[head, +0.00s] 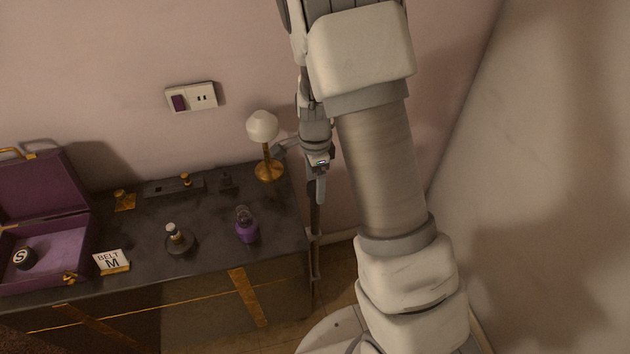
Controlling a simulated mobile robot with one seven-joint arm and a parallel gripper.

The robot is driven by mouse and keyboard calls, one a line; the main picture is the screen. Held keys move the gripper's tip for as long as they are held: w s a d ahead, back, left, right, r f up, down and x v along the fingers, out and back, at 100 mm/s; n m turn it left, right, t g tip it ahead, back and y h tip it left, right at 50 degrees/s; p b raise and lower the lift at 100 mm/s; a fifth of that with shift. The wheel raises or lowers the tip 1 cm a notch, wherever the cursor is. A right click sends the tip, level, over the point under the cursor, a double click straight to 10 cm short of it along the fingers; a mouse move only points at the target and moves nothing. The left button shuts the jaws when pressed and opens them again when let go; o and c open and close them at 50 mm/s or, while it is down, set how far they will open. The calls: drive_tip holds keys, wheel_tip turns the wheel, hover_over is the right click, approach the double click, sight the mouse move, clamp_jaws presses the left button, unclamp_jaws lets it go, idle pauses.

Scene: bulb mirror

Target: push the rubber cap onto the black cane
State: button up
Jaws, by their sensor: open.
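The black cane (315,225) appears as a thin dark upright shaft just off the right end of the dark cabinet. Its upper part is hidden behind my gripper. My gripper (303,168) is open, above the cabinet's right edge, with one finger towards the lamp and the other hanging down in front of the cane. I cannot tell whether it touches the cane. I cannot make out the rubber cap for certain. A small dark piece (226,181) lies at the back of the cabinet top, but I cannot tell what it is.
A brass lamp (268,171) with a white globe stands close left of my gripper.

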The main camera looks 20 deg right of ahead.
sight(315, 186)
wheel_tip(315, 186, up, 17)
drive_tip(key=p, duration=0.3)
drive_tip(key=shift+r, duration=0.2)
